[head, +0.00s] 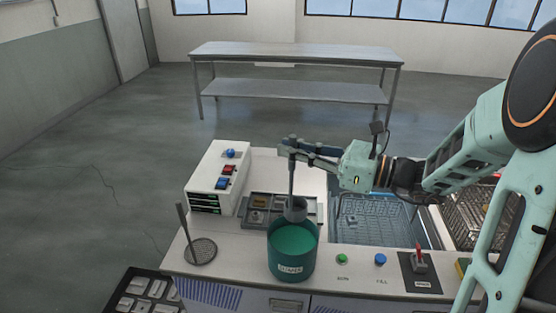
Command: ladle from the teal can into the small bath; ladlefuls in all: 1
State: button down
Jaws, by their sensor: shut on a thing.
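My gripper (291,146) is shut on the upper handle of a grey ladle (291,178), which hangs nearly upright. The ladle's bowl (296,210) is at the back rim of the teal can (292,267); I cannot tell whether it touches the rim or what it holds. The can stands at the counter's front, open at the top, with teal contents showing and a white label. Behind the can is a low grey tray with compartments (246,220), partly hidden by the can and ladle. To the right is a larger sunken tank (428,232) with a wire basket. I cannot tell which is the small bath.
A white control box (207,180) with coloured buttons stands at the left. A round mesh tool (201,252) with an upright handle lies left of the can. Green (342,258) and blue (380,260) buttons and a red-handled switch (420,262) line the front right.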

jog(key=b, duration=0.5)
send_over(298, 213)
jog(key=a, duration=0.2)
jog(key=f, duration=0.6)
jog(key=shift+w, duration=0.3)
jog(key=shift+f+b, duration=4.1)
jog(key=shift+f, duration=2.15)
jog(key=shift+r, duration=0.15)
notch_tip(298, 213, up, 17)
jog(key=p, duration=1.5)
jog(key=shift+r, duration=0.2)
jog(key=shift+f, duration=0.15)
